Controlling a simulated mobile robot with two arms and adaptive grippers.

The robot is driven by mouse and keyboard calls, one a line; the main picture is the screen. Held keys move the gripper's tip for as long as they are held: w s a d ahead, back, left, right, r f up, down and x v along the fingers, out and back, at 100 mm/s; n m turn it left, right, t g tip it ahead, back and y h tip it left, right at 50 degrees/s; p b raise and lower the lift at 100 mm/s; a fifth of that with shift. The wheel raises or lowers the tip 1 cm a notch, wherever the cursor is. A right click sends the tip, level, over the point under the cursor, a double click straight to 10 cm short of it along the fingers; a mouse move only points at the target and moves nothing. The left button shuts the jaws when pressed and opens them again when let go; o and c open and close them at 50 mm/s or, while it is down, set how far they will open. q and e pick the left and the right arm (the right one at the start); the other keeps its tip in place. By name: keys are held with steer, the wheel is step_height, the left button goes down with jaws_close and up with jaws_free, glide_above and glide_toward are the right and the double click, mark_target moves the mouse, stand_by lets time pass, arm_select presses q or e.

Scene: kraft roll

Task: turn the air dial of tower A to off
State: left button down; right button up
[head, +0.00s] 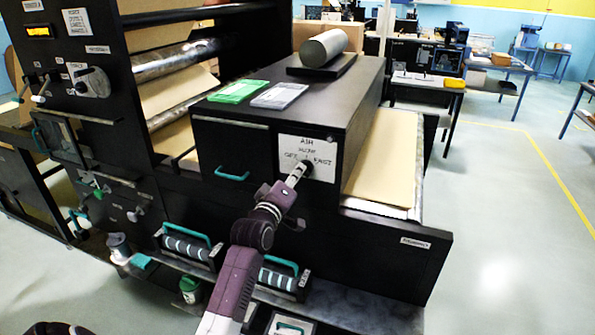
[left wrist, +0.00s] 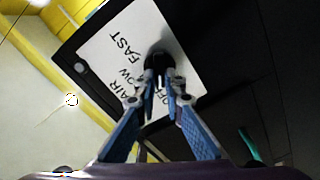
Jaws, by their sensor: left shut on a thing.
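The air dial (left wrist: 158,55) is a black knob on a white label plate (head: 308,157) on the front of a black machine housing. The plate reads AIR, SLOW, OFF and FAST; it also shows in the left wrist view (left wrist: 112,48), tilted. My left gripper (head: 297,173) reaches up to the plate from below. In the left wrist view its fingers (left wrist: 160,78) are closed on the knob from both sides. The fingers hide part of the knob and lettering, so I cannot tell which word the dial points to. My right gripper is not in view.
A teal handle (head: 232,176) sticks out left of the plate. Green (head: 238,91) and grey (head: 279,95) flat items and a grey roll (head: 323,47) lie on top of the housing. Handled rollers (head: 188,248) sit below, near my left arm. Floor at the right is clear.

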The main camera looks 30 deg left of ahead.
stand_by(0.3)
arm_select(q)
steer(key=c, duration=2)
jaws_free()
steer(key=v, duration=1.2)
